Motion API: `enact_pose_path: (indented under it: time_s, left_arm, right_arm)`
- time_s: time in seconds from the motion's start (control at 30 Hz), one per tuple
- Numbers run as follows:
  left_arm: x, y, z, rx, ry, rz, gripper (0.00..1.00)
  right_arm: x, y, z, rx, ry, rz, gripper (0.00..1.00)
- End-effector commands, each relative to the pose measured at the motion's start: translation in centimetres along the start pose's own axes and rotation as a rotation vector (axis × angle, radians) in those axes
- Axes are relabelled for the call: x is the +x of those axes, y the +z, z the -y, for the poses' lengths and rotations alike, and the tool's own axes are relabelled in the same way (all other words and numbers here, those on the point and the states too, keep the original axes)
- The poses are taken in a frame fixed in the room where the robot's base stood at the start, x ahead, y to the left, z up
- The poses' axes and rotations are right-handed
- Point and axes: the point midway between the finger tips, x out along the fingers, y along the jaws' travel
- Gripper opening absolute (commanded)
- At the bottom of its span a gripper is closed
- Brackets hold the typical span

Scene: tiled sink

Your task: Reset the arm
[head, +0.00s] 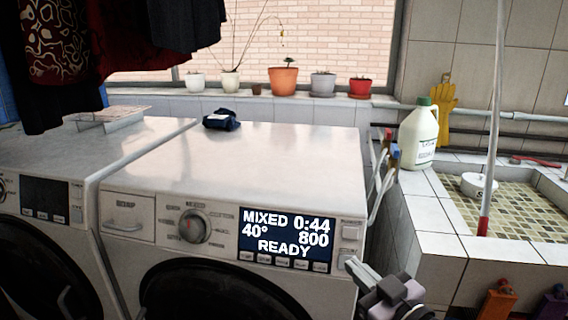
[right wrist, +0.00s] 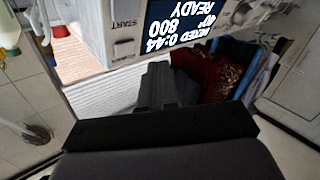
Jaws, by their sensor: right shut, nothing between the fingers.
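My right gripper (head: 352,264) shows at the lower right of the head view, close to the front right corner of the washing machine (head: 260,150). Its fingers are shut with nothing visible between them. In the right wrist view the closed fingers (right wrist: 157,75) point toward the machine's front, near the START button (right wrist: 124,21). Whether the fingertips touch the machine is unclear. The machine's display (head: 287,239) reads MIXED, 0:44, 40°, 800, READY. My left gripper is not in view.
A second white machine (head: 40,160) stands at the left. A dark blue folded cloth (head: 221,119) lies on the washer top. At the right is a tiled sink (head: 425,213) with a white-green bottle (head: 419,138) and a pole (head: 493,120). Potted plants (head: 284,80) line the sill.

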Motion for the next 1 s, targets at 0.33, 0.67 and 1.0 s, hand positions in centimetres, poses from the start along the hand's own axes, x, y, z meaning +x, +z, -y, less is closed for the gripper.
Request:
enact_pose_path:
  time_s: [0.33,0.67,1.0]
  left_arm:
    - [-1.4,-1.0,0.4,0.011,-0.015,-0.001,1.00]
    - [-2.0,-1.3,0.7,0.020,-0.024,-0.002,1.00]
    - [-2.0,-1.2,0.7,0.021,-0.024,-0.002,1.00]
  right_arm:
    - [-9.4,14.1,4.8,0.183,0.072,0.363,0.00]
    - [-19.1,21.3,8.7,0.264,0.121,0.620,0.00]
    - [-20.1,21.9,9.1,0.268,0.125,0.643,0.00]
